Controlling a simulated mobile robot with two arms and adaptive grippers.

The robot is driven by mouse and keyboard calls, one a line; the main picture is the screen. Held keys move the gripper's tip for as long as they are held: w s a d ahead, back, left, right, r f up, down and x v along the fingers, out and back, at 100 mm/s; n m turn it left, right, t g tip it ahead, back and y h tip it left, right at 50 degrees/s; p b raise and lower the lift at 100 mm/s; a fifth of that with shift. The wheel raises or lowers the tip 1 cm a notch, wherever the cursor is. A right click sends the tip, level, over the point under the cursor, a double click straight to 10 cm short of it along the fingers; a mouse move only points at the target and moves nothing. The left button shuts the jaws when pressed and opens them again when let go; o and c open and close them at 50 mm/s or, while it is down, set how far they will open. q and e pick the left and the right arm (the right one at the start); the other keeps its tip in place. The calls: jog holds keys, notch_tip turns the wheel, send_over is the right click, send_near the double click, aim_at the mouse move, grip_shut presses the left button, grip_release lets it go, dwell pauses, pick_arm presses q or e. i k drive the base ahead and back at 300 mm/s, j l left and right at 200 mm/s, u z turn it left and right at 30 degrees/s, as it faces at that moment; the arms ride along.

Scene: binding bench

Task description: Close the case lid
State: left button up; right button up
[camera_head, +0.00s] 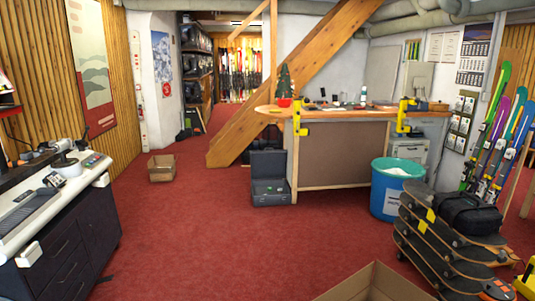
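A dark grey case stands open on the red carpet in the middle of the view, beside the left end of the wooden bench. Its lid (268,163) is raised and stands about upright at the back. Its base (272,200) lies flat on the floor with the front towards me. Small items with green spots lie inside; they are too small to name. Neither of my grippers is in view.
The wooden bench (335,165) is right of the case. A blue bin (385,198), stacked skateboards (432,245) and an open cardboard box (372,284) are at right. A small carton (161,168) and dark cabinet (75,245) are left. Carpet before the case is clear.

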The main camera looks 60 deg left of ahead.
aim_at(269, 165)
jog(key=u, duration=1.95)
jog(key=i+j+u, duration=0.25)
jog(key=i+j, duration=0.25)
jog(key=j, duration=0.3)
jog(key=i+j+u, duration=0.3)
jog(key=i+j, duration=0.25)
jog(key=j, duration=0.15)
jog(key=i+j+z, duration=0.1)
jog(key=i, duration=0.45)
jog(key=i+j+z, duration=0.1)
jog(key=i, duration=0.45)
jog(key=i+j+z, duration=0.1)
jog(key=i, duration=0.4)
jog(key=i+j+z, duration=0.1)
jog(key=i+z, duration=0.15)
jog(key=i, duration=1.4)
jog(key=i+j+z, duration=0.25)
jog(key=i, duration=0.25)
jog(key=i+j+z, duration=0.2)
jog(key=i, duration=0.35)
jog(key=i+j+z, duration=0.25)
jog(key=i, duration=0.25)
